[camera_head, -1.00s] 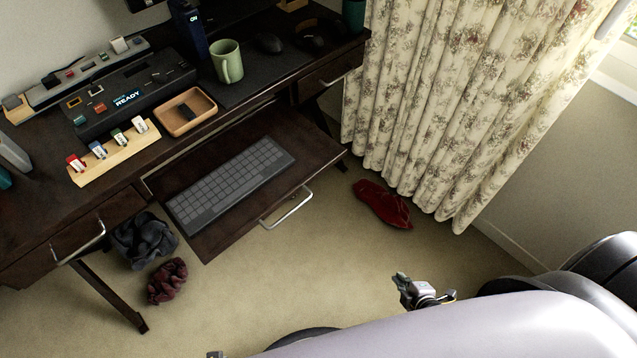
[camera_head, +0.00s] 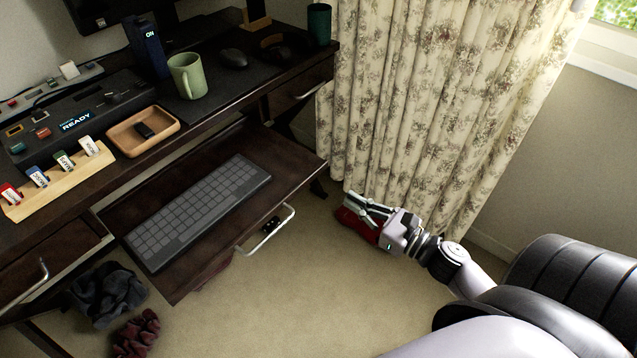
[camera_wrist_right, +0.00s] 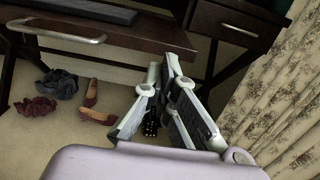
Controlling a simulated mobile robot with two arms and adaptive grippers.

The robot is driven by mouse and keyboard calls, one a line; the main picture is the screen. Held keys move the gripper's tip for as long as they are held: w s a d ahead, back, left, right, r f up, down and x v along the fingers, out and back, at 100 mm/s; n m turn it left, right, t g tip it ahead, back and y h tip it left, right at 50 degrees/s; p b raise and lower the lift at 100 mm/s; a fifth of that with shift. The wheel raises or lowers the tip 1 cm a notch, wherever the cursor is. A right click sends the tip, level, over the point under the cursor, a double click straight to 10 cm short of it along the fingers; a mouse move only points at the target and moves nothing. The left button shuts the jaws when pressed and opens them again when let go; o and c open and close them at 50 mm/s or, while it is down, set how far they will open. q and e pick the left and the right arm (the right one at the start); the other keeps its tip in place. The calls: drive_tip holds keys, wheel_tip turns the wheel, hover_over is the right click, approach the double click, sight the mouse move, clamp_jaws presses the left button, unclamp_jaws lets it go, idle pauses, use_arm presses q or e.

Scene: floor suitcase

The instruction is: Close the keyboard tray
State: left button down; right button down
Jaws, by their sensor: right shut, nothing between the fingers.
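The dark wood keyboard tray (camera_head: 175,285) is pulled out from under the desk, with a grey keyboard (camera_head: 200,212) on it. Its silver handle (camera_head: 268,232) is on the front edge. In the right wrist view, the tray front (camera_wrist_right: 140,33) and handle (camera_wrist_right: 60,32) show at the upper left. My right gripper (camera_head: 352,203) is shut and empty. It is to the right of the tray and handle, apart from both, in front of the curtain. It also shows in the right wrist view (camera_wrist_right: 163,75). My left gripper is not in view.
The desk (camera_head: 35,215) carries a green mug (camera_head: 188,76), a wooden tray (camera_head: 128,143) and other items. A red shoe (camera_head: 357,228) is partly hidden by my right gripper. Dark cloths (camera_head: 108,292) lie on the floor. A floral curtain (camera_head: 420,100) hangs at the right. Carpet before the tray is clear.

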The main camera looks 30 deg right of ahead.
sight(311, 177)
drive_tip(key=x, duration=1)
drive_tip(key=shift+f, duration=0.1)
drive_tip(key=shift+w, duration=0.15)
